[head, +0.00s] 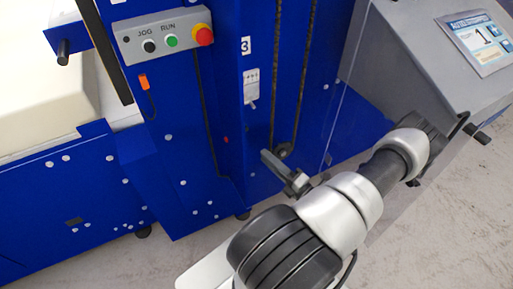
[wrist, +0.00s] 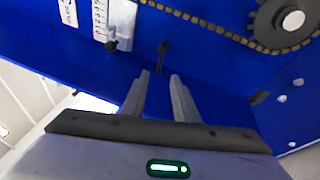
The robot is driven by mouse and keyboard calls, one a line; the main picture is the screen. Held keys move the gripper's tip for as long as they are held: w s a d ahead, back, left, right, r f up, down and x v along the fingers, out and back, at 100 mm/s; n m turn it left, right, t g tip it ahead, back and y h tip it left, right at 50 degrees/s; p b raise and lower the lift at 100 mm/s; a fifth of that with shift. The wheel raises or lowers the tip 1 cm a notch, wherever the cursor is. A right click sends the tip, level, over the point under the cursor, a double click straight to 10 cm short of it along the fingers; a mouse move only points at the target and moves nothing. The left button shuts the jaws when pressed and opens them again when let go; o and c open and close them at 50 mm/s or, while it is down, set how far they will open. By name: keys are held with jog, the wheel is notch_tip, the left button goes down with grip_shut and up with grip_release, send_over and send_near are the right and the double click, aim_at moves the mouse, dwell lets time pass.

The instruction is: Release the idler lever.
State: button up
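In the wrist view a small dark lever with a rounded knob (wrist: 162,48) stands out from the blue machine wall, just beyond my fingertips; it looks like the idler lever. I cannot pick it out surely in the head view, where my arm and gripper cover that area. My gripper (wrist: 160,74) is open, its two grey fingers apart with nothing between them. The lever lies in line with the gap, and I see no contact. In the head view my gripper (head: 273,163) is partly hidden by my own arm, low by the blue panel.
A toothed sprocket (wrist: 285,20) and chain (wrist: 225,32) run close by on the right. A white scale plate (wrist: 121,18) with a dark knob is at upper left. The control box (head: 165,38) has jog, run and red stop buttons. A screen console (head: 430,60) stands right.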

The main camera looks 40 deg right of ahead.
jog(key=shift+s+f, duration=0.15)
jog(key=shift+s, duration=1.05)
